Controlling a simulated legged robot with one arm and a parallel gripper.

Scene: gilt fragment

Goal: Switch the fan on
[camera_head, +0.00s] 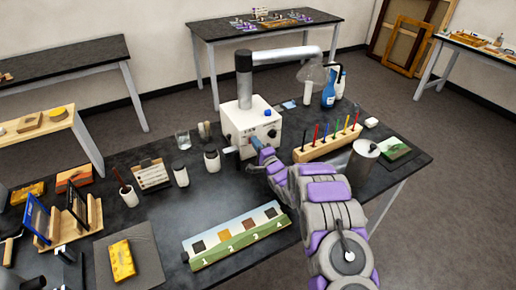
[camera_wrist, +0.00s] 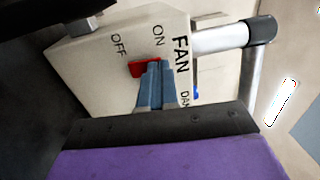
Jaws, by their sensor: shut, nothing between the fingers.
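The fan unit is a white box (camera_head: 238,122) on the dark table, with a grey pipe rising from its top. In the wrist view its face (camera_wrist: 90,75) carries the words OFF, ON and FAN. A red switch (camera_wrist: 138,68) sits below the OFF and ON labels, its right part hidden by my fingertips. I cannot tell which way it is set. My gripper (camera_wrist: 154,68) has its blue fingers shut and empty, tips at the switch; whether they touch it is unclear. In the head view my gripper (camera_head: 257,146) is at the box's front face, hiding the switch.
A wooden rack (camera_head: 327,146) of coloured tools stands right of my gripper, near a metal cylinder (camera_head: 362,160). White jars (camera_head: 212,160) stand left of the box. A numbered sample board (camera_head: 236,236) lies in front. A blue bottle (camera_head: 328,94) stands behind.

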